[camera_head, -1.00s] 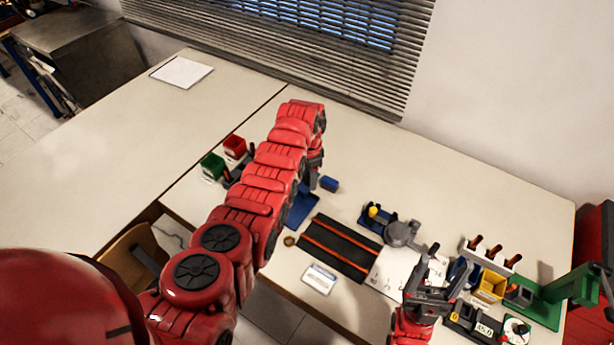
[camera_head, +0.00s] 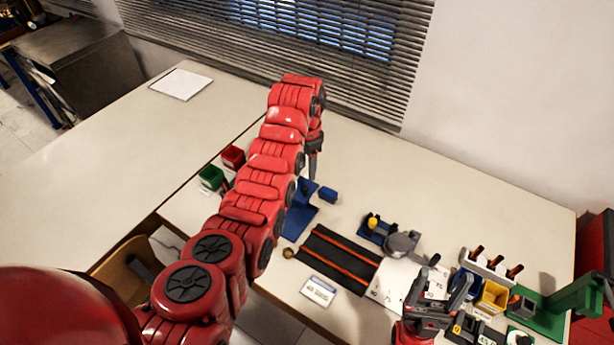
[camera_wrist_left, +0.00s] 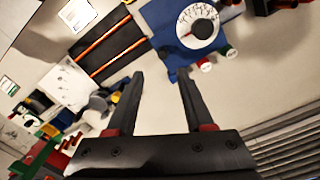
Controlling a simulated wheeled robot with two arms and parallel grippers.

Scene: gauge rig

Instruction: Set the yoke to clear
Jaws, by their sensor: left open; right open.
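A blue gauge unit (camera_wrist_left: 160,18) with a round white dial (camera_wrist_left: 198,20) shows at the top of the left wrist view. A red-rimmed knob (camera_wrist_left: 205,66) and a green-rimmed knob (camera_wrist_left: 231,53) sit on its edge. In the head view a blue stand (camera_head: 299,222) is partly hidden by my left arm. I cannot tell which part is the yoke. My left gripper (camera_head: 313,178) is open and empty above the table; its fingers (camera_wrist_left: 160,76) point toward the gauge unit's near edge. My right gripper (camera_head: 450,280) is open over the right side of the table.
A black mat with orange stripes (camera_head: 338,258), a white label card (camera_head: 318,291) and a brass ring (camera_head: 288,253) lie near the front. Red (camera_head: 233,157) and green (camera_head: 211,177) bins stand left. A yellow bin (camera_head: 494,297) and green stand (camera_head: 575,300) crowd the right. The back middle is clear.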

